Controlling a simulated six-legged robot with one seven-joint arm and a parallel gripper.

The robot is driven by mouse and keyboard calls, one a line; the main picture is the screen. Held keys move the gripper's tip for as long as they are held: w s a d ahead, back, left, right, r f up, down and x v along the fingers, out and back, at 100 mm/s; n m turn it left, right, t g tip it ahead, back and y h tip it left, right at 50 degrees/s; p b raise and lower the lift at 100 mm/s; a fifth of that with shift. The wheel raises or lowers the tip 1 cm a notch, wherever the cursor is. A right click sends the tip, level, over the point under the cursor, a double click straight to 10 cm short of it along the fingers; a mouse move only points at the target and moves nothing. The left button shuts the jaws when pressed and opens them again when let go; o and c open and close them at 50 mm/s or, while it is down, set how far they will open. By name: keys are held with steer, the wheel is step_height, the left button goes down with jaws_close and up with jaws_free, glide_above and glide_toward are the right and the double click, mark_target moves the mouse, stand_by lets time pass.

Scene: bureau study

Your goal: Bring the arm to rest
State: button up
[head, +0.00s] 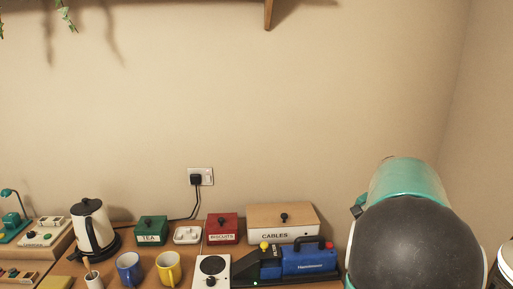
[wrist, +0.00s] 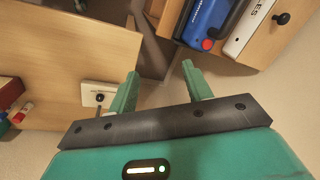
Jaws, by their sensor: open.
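My gripper (wrist: 160,90) shows in the wrist view with its two green fingers apart and nothing between them. Past the fingertips are wooden furniture panels and a dark gap. In the head view my arm, with a teal and dark grey rounded link, fills the lower right, and my gripper is hidden there.
The desk holds a white kettle (head: 90,228), a blue mug (head: 129,268), a yellow mug (head: 168,268), a green TEA box (head: 151,230), a red BISCUITS box (head: 222,228), a CABLES box (head: 283,222) and a blue machine (head: 308,259). The wall above is mostly bare, below a shelf bracket (head: 269,14).

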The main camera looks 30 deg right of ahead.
steer(key=w+a+r+n+t, duration=0.1)
steer(key=a+r+n, duration=0.15)
steer(key=a, duration=0.55)
steer(key=w+a+r+n, duration=0.1)
steer(key=w+a+n, duration=0.15)
steer(key=a, duration=0.45)
steer(key=s+a+n, duration=0.3)
steer(key=a, duration=0.5)
steer(key=s+a+f+n+t, duration=0.1)
steer(key=s+a+n, duration=0.3)
steer(key=a, duration=0.5)
steer(key=s+a+n+t, duration=0.1)
steer(key=s+a+n, duration=0.2)
steer(key=a, duration=0.5)
steer(key=shift+s+a+f+n, duration=0.15)
steer(key=shift+f+n, duration=0.15)
steer(key=shift+n, duration=0.3)
steer(key=shift+c, duration=0.2)
steer(key=shift+c, duration=1.3)
